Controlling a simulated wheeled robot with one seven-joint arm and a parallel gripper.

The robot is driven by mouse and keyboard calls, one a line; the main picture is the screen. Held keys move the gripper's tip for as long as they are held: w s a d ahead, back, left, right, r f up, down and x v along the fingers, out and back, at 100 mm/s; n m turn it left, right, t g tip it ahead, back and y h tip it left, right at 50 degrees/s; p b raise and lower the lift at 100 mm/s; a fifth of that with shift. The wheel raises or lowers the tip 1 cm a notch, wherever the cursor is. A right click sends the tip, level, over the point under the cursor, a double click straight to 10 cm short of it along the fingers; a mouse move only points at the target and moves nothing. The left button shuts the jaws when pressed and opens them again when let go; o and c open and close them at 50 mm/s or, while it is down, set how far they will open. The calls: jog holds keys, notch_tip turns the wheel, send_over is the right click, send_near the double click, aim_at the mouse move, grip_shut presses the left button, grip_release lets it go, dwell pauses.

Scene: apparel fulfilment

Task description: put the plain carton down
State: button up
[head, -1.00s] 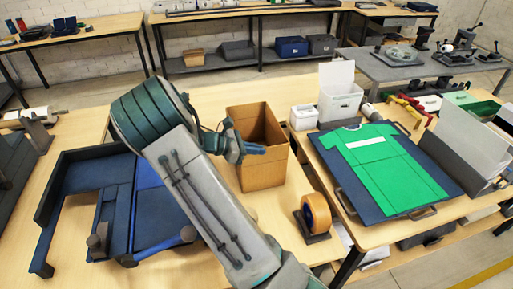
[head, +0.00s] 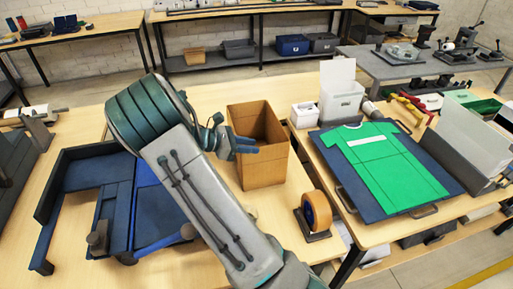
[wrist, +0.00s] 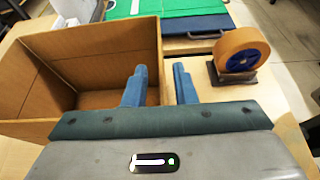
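The plain carton (head: 264,169) is an open-topped brown box. It stands upright on the wooden table in the head view, right of my arm. In the wrist view the carton (wrist: 85,58) fills the upper left, with its inside showing empty. I cannot tell whether either finger touches the wall.
A tape roll on a dark holder (head: 317,212) stands right of the carton. A blue frame-like fixture (head: 72,170) lies on the left. A green shirt (head: 385,158) lies on a dark board on the adjoining right table. Bare tabletop shows in front of the carton.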

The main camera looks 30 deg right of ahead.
jog(key=b+v, duration=0.1)
jog(key=v, duration=0.8)
jog(key=s+a+r+m+t+y, duration=0.2)
jog(key=s+m+y, duration=0.2)
jog(key=s, duration=0.4)
jog(key=s+a+r+m+t+y, duration=0.2)
jog(key=s+a+m+y, duration=0.1)
jog(key=s+m, duration=0.3)
jog(key=s+a+r+m+t+y, duration=0.2)
jog(key=s+m+y, duration=0.3)
jog(key=s, duration=0.5)
jog(key=shift+s+a+r+t+y, duration=0.2)
jog(key=shift+s+a+t+y, duration=0.1)
jog(key=shift+y, duration=0.2)
